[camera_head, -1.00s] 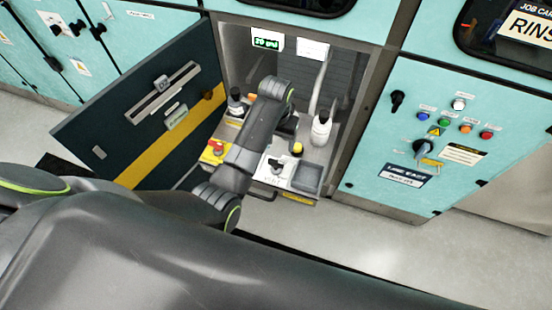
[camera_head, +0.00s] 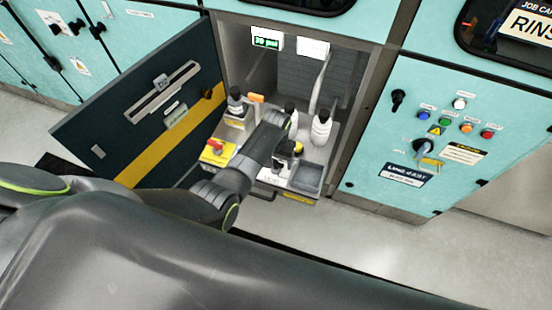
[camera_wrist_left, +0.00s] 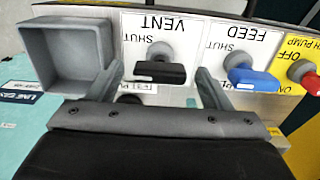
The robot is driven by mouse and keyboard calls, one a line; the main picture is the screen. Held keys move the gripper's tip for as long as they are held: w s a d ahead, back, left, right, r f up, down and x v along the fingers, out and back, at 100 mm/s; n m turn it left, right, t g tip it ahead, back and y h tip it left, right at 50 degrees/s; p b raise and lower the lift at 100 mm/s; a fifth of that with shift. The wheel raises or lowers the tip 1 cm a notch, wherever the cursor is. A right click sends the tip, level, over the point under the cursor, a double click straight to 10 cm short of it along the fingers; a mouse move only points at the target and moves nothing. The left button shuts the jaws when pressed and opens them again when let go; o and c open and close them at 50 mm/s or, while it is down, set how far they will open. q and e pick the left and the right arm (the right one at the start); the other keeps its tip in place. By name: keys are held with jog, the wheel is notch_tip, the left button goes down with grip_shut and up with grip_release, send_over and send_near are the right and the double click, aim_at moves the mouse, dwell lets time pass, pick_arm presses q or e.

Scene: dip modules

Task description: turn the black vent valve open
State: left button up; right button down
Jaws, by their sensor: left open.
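The black vent valve (camera_wrist_left: 160,71) shows in the left wrist view on a white plate marked VENT, its lettering upside down. Its bar handle lies crosswise in the picture in front of a round grey hub. A SHUT mark is above left of it; another label below is partly covered. My left gripper (camera_wrist_left: 158,77) is open, with one finger on each side of the handle. I see no clear contact. In the head view my left gripper (camera_head: 284,157) is over the front panel inside the open bay, and the valve is hard to make out there.
A blue FEED valve (camera_wrist_left: 253,79) is just right of my right-hand finger, with a red pump switch (camera_wrist_left: 305,76) beyond. A grey open box (camera_wrist_left: 108,42) adjoins the vent plate. White bottles (camera_head: 321,130) stand behind, and an open dark door (camera_head: 110,125) is at left.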

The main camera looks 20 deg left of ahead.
pick_arm(q)
jog(key=c, duration=1)
jog(key=shift+n+p, duration=0.3)
jog(key=shift+n, duration=0.1)
jog(key=n+p, duration=0.1)
jog(key=n, duration=0.1)
jog(key=shift+r+n, duration=0.1)
jog(key=shift+n, duration=0.3)
jog(key=n+p, duration=0.2)
jog(key=n, duration=0.2)
jog(key=shift+n, duration=0.3)
jog(key=n, duration=0.4)
jog(key=shift+n+p, duration=0.3)
jog(key=shift+p, duration=0.1)
jog(key=n, duration=0.5)
jog(key=shift+p, duration=0.3)
